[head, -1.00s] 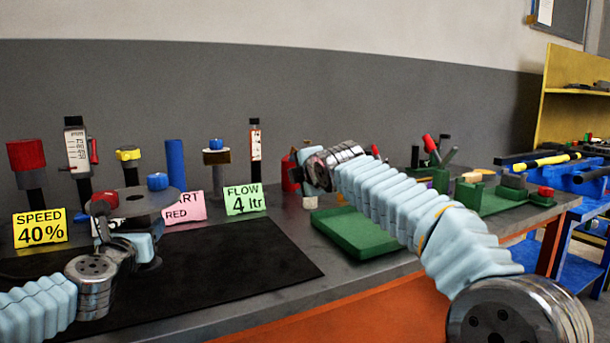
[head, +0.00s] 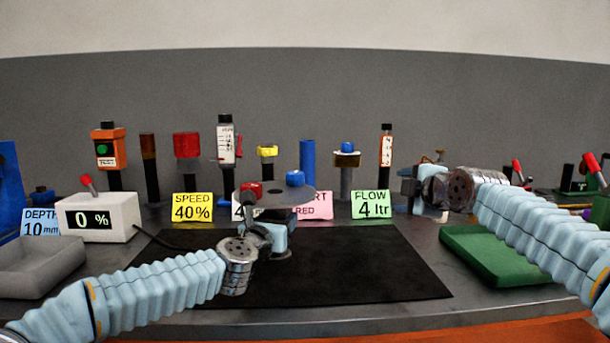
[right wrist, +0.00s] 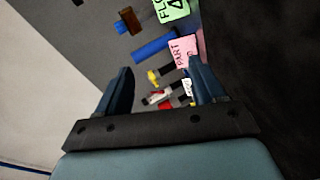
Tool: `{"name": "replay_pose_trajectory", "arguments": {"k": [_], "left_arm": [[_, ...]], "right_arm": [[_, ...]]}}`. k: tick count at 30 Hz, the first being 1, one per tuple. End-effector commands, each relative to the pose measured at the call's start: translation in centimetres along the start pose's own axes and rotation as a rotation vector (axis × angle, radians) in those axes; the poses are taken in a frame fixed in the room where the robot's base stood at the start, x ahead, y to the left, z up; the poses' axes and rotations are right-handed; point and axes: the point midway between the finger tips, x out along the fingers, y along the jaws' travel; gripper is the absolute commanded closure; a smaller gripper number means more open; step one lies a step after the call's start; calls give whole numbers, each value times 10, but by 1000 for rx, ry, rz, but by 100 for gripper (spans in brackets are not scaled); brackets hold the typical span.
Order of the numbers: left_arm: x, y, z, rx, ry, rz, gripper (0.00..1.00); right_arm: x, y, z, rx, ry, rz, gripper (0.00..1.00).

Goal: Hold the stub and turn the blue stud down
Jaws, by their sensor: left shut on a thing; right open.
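The blue stud (head: 295,178) stands up on the right part of the tilting positioner's round grey plate (head: 276,199). A red stud (head: 251,188) is at the plate's left. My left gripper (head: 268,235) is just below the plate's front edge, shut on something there. That is likely the stub, which is hidden behind the gripper and wrist. My right gripper (head: 411,187) is right of the plate, above the bench's back, beside the FLOW card. In the right wrist view its fingers (right wrist: 161,68) are apart with nothing between them.
A black mat (head: 380,270) lies under the positioner. Behind stand cards, SPEED 40% (head: 192,207) and FLOW 4 ltr (head: 371,204), and several posts. A white box reading 0 % (head: 97,217) and a grey tray (head: 40,265) are left; a green tray (head: 490,256) is right.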

Motion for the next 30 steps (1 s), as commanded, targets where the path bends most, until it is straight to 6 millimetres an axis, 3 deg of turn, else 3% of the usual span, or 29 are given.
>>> {"name": "replay_pose_trajectory", "arguments": {"k": [6, 12, 18, 23, 30], "left_arm": [[0, 0, 0, 0, 0, 1, 96], [0, 0, 0, 0, 0, 1, 96], [0, 0, 0, 0, 0, 1, 96], [0, 0, 0, 0, 0, 1, 96], [0, 0, 0, 0, 0, 1, 96]], "right_arm": [[1, -13, -84, 495, 278, -35, 32], [-7, -14, -136, 920, 442, -96, 32], [-10, -15, -161, 1179, 505, -147, 32], [-7, -16, -170, 1249, 517, -164, 32], [31, -10, -191, 1251, 519, -167, 32]]}}
